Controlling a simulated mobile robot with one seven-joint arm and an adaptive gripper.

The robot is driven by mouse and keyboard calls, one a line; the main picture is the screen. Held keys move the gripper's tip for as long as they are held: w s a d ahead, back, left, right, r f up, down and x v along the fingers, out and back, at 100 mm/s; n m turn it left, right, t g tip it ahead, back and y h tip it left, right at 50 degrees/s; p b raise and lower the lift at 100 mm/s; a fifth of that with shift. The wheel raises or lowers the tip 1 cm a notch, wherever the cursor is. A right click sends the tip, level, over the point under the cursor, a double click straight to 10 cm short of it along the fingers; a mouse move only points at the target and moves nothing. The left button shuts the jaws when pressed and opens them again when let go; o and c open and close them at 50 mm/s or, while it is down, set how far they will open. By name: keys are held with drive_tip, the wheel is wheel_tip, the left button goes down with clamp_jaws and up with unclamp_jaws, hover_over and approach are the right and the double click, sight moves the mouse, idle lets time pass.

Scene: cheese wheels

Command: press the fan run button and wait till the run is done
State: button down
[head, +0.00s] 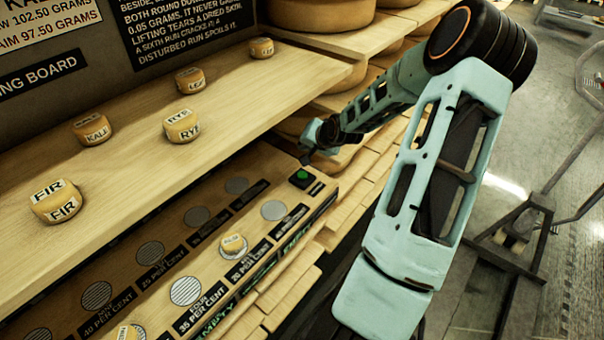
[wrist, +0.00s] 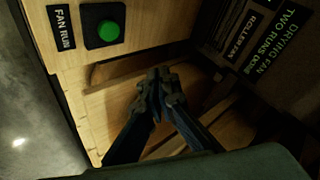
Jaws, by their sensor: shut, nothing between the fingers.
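The green fan run button (head: 301,175) sits on a dark square plate at the right end of the lower wooden board in the head view. In the wrist view the button (wrist: 108,31) is at the upper left, beside a black "FAN RUN" label (wrist: 62,28). My gripper (head: 308,157) is just beyond the button in the head view, seen small and partly hidden by its own links. In the wrist view my gripper (wrist: 160,78) has its fingertips together and empty, to the right of and below the button, apart from it.
Small cheese wheels labelled FIR (head: 57,202), KALE (head: 92,128) and RYE (head: 181,125) stand on the upper shelf, with others behind. A small cheese (head: 233,245) sits on a round pad on the lower board. A "DRYING FAN" sign (wrist: 275,35) shows at the right.

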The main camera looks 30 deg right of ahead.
sight(304, 175)
drive_tip(key=shift+f, duration=0.1)
wheel_tip(304, 175, down, 9)
drive_tip(key=b, duration=0.7)
idle(1.3)
drive_tip(key=shift+f, duration=0.3)
drive_tip(key=shift+f+b, duration=0.45)
drive_tip(key=shift+b, duration=0.1)
idle(0.6)
drive_tip(key=shift+r+p, duration=0.75)
drive_tip(key=shift+r, duration=0.15)
